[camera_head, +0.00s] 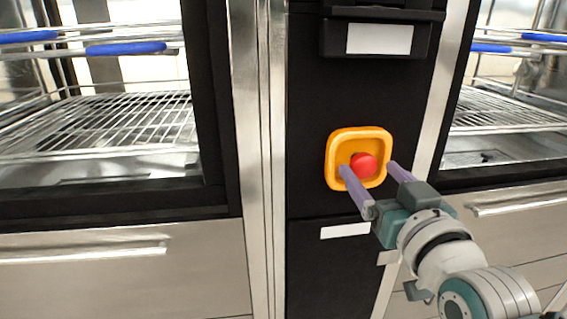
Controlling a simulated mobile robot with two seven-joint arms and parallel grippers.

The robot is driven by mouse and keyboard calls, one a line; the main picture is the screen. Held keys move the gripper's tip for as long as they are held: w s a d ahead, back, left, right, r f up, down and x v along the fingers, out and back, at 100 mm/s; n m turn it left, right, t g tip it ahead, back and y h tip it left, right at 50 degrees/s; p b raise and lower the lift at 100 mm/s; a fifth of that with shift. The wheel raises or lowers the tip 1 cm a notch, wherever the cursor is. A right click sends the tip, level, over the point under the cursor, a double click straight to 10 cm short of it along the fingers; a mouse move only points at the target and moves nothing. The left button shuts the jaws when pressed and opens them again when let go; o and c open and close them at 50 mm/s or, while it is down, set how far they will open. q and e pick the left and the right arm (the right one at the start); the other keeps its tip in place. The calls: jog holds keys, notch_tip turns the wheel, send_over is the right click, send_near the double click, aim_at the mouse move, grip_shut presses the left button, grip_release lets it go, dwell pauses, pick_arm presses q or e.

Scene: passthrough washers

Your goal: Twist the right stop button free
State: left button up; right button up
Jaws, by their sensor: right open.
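The red stop button (363,164) sits inside a square yellow housing (334,150) on the black panel between the two washers. My right gripper (368,168) reaches in from the lower right with its two purple fingers apart. One fingertip is at the lower left of the button and the other is to its right, at the housing's right edge. The button shows between the fingertips. I cannot tell whether either finger touches it. My left gripper is not in view.
A washer with a wire rack (120,125) and blue-handled rails stands on the left. Another washer rack (505,108) shows on the right. A black box with a white label (380,39) juts out above the button. Steel drawers with bar handles (85,254) lie below.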

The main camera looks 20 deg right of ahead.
jog(key=shift+w+d, duration=0.15)
jog(key=shift+w, duration=0.55)
grip_shut()
